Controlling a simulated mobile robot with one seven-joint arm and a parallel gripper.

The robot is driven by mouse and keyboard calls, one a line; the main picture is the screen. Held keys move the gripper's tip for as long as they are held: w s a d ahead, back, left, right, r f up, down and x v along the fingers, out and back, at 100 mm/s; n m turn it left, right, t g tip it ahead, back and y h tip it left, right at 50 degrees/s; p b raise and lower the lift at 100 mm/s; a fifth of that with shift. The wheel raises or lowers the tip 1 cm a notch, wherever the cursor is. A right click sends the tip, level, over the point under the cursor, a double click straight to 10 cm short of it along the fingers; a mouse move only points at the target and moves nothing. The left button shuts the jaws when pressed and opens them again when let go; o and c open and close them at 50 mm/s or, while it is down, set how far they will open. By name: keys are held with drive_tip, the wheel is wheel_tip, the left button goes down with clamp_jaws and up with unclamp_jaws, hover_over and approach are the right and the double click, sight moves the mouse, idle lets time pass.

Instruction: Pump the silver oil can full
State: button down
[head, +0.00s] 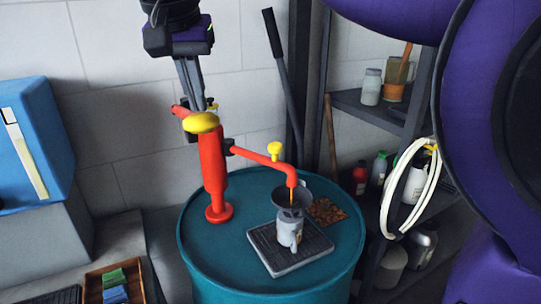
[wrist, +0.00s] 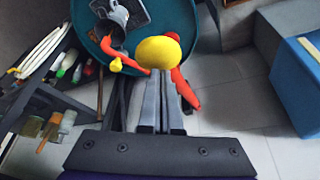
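The silver oil can (head: 289,228) stands upright on a black drip grate (head: 306,246) on top of the teal drum (head: 240,269). A dark funnel (head: 294,200) sits in its mouth, under the spout (head: 262,159) of the red pump (head: 213,170). A thin amber stream shows between spout and funnel. The can's fill level is hidden. My gripper (head: 201,112) is closed at the red pump lever (head: 180,110), behind the yellow cap (head: 202,122). In the wrist view, the lever (wrist: 187,90) sticks out to the right of my gripper (wrist: 156,82); the fingertips are partly hidden.
A yellow tap knob (head: 275,149) tops the spout. A brown patch (head: 326,210) lies beside the grate. Shelves (head: 378,110) with bottles and a white hose loop (head: 397,190) stand right. A blue box (head: 32,140) and a wooden tray (head: 118,284) are left.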

drive_tip(key=shift+f+b, duration=3.1)
drive_tip(key=shift+f, duration=1.2)
wheel_tip(320, 180, up, 10)
drive_tip(key=p, duration=0.9)
drive_tip(key=shift+f, duration=0.2)
drive_tip(key=shift+r, duration=1.35)
drive_tip(key=shift+r, duration=3)
